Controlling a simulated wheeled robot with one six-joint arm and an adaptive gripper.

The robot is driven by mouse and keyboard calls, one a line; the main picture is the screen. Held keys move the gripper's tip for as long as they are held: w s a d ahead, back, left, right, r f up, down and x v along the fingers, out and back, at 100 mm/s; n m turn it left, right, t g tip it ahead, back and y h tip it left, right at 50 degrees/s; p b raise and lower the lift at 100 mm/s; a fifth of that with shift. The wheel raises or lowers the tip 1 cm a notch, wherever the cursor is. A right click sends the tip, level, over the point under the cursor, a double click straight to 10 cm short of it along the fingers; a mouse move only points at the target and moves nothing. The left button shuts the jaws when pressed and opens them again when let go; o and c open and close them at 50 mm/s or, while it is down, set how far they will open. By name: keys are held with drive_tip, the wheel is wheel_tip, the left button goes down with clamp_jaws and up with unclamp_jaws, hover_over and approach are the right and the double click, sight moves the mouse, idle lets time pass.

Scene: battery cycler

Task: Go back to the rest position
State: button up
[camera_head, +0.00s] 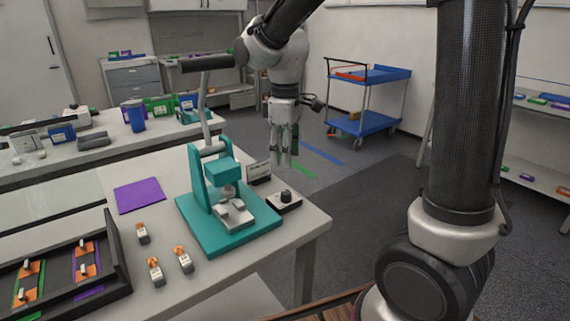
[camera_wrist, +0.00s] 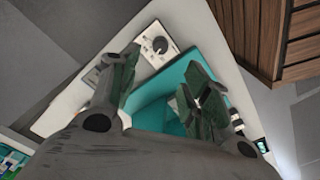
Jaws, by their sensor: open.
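My gripper (camera_head: 284,150) hangs pointing down behind the teal press in the head view, near the bench's right end. Its fingers are apart and nothing shows between them. In the wrist view my gripper (camera_wrist: 160,100) is open above the press and the bench edge. The teal press (camera_head: 228,232) stands on the bench with its lever raised and a black handle at the top. A pale metal piece sits on its base. The press also shows in the wrist view (camera_wrist: 152,112), partly hidden by my fingers.
A small box with a black knob (camera_head: 285,201) sits right of the press. A purple mat (camera_head: 139,195), several small orange-and-grey parts and a black tray (camera_head: 118,262) lie left. A blue cart (camera_head: 367,124) stands behind. The floor right of the bench is clear.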

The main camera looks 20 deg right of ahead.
idle(0.5)
drive_tip(key=s+d+r+m+t, duration=0.2)
drive_tip(key=s+d+r+m, duration=0.1)
drive_tip(key=s+d+m, duration=0.2)
drive_tip(key=s+d+r+m+t, duration=0.2)
drive_tip(key=s+d+r+m, duration=0.2)
drive_tip(key=s+d, duration=0.6)
drive_tip(key=s+m, duration=0.1)
drive_tip(key=s, duration=0.3)
drive_tip(key=shift+d+m, duration=0.15)
drive_tip(key=shift+m, duration=0.15)
